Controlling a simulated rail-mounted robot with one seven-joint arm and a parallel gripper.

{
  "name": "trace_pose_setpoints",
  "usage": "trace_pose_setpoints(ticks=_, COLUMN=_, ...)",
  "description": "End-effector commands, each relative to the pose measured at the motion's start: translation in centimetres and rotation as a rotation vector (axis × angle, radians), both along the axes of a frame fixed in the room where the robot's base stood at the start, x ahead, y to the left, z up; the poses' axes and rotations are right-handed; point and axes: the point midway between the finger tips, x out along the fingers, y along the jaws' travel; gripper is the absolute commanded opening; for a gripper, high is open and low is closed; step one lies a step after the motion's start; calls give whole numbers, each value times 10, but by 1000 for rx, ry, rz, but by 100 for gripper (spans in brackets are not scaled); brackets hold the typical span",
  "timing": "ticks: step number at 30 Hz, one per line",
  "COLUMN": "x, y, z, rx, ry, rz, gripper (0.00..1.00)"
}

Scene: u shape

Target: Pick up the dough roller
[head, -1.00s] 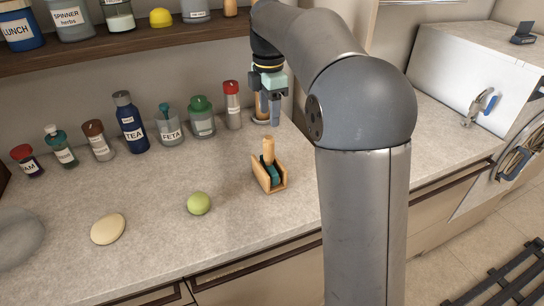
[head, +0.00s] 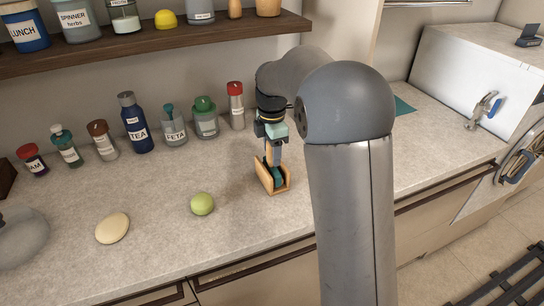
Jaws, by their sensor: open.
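The dough roller (head: 277,177), with a teal lower part and a wooden handle, stands upright in a small wooden holder (head: 262,180) on the counter. My gripper (head: 273,155) points down right at the roller's handle, just above the holder. It is open. A dark finger covers most of the handle, so I cannot tell whether the fingers straddle it or touch it.
A green ball (head: 202,204) and a pale oval dough piece (head: 112,228) lie left of the holder. Several jars, among them a red-capped shaker (head: 236,108), line the wall behind. A wooden shelf (head: 150,45) runs above. The counter in front is clear.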

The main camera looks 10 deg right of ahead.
Motion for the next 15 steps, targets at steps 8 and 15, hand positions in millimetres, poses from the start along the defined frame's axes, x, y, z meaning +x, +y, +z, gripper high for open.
trace_pose_setpoints(ticks=8, x=0, y=0, z=0, rx=0, ry=-1, rz=0, gripper=21)
trace_pose_setpoints(ticks=15, x=0, y=0, z=1, rx=0, ry=-2, rz=0, gripper=0)
